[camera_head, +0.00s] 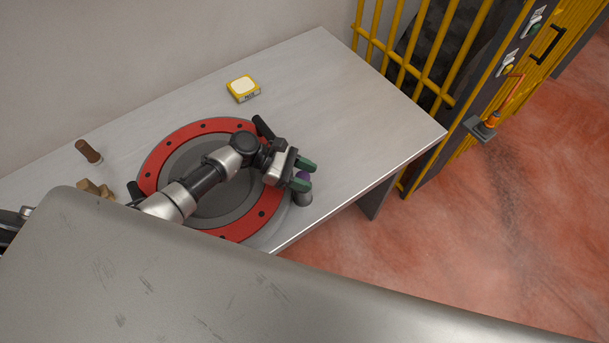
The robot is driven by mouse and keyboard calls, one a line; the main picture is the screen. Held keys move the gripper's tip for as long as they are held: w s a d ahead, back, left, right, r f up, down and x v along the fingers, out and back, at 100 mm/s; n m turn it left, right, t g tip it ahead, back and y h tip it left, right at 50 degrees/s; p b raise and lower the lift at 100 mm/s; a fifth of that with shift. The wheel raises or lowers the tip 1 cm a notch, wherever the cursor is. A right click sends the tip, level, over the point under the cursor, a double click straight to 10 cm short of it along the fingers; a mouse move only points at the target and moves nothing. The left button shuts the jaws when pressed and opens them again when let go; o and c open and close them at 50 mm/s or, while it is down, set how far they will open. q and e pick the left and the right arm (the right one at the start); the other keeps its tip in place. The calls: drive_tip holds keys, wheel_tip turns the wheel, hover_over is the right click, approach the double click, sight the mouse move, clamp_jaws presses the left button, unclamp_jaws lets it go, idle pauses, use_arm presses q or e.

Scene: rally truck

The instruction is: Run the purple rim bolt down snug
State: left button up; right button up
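The purple bolt (304,176) shows as a small purple patch between the green fingertips of my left gripper (302,175), above a grey cylindrical piece (303,198) at the right edge of the round hub. One finger lies on each side of the purple. I cannot tell whether the fingers press on it, and they hide part of it. The hub has a red rim ring (170,150) with dark holes around a grey disc (222,203), and it lies on the table. My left arm crosses over the disc. My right gripper is not in view.
The grey table (335,85) is clear at the back right. A yellow box (243,88) sits behind the ring, a brown-handled piece (89,151) and wooden blocks (96,189) at left. Yellow bars (430,60) stand right, with an orange lever (493,120). A dark handle (264,128) rises at the ring's edge.

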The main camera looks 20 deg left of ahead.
use_arm(q)
drive_tip(key=shift+o, duration=1.4)
drive_tip(key=shift+s+f, duration=0.1)
drive_tip(key=shift+a, duration=0.1)
drive_tip(key=shift+a, duration=0.4)
drive_tip(key=b+v, duration=0.2)
drive_tip(key=v, duration=0.6)
drive_tip(key=shift+a+r+b, duration=0.25)
drive_tip(key=shift+a+b, duration=0.05)
drive_tip(key=shift+a, duration=0.05)
drive_tip(key=shift+s+a+r, duration=0.1)
drive_tip(key=shift+a+r, duration=0.15)
drive_tip(key=shift+a, duration=0.15)
drive_tip(key=shift+r, duration=0.1)
